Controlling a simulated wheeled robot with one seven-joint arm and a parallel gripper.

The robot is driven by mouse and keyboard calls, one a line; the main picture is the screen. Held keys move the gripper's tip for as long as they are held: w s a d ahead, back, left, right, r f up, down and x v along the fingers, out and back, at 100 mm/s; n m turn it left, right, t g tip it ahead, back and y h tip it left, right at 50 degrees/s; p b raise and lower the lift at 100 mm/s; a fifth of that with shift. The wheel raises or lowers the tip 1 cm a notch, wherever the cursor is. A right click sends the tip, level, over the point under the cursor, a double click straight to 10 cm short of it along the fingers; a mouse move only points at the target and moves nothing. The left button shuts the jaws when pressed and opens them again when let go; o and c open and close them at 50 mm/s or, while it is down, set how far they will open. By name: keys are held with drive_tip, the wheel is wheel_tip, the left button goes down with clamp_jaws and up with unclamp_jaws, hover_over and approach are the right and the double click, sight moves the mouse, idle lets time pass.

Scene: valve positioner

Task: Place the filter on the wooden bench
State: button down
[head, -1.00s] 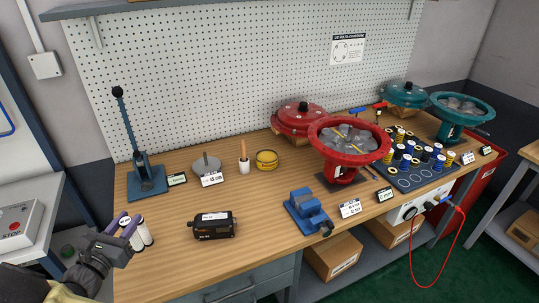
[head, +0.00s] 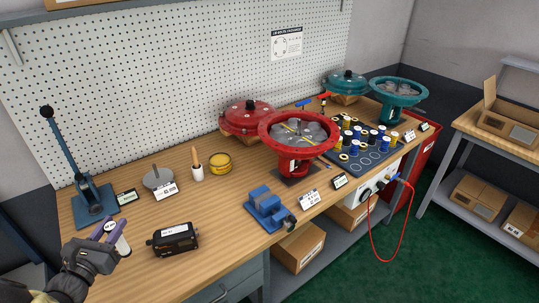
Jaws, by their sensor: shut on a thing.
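The wooden bench (head: 222,196) runs from the lower left towards the back right in the head view. My gripper (head: 109,230) is at the lower left, over the bench's left front part, with purple pads on its fingers. It is shut on a small white cylinder (head: 123,246), which looks like the filter. The filter's upper part is hidden by the fingers. I cannot tell whether its lower end touches the bench top.
A black positioner box (head: 174,239) stands just right of my gripper. A blue lever press (head: 92,199) stands behind it. A blue vise (head: 268,208) and a red valve body (head: 297,138) are farther right. Bare wood lies between the box and vise.

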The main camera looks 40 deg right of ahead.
sight(126, 252)
idle(0.3)
drive_tip(key=shift+f, duration=3.1)
drive_tip(key=shift+f, duration=1.9)
drive_tip(key=shift+f, duration=0.1)
drive_tip(key=c, duration=1.1)
unclamp_jaws()
drive_tip(key=shift+c, duration=0.2)
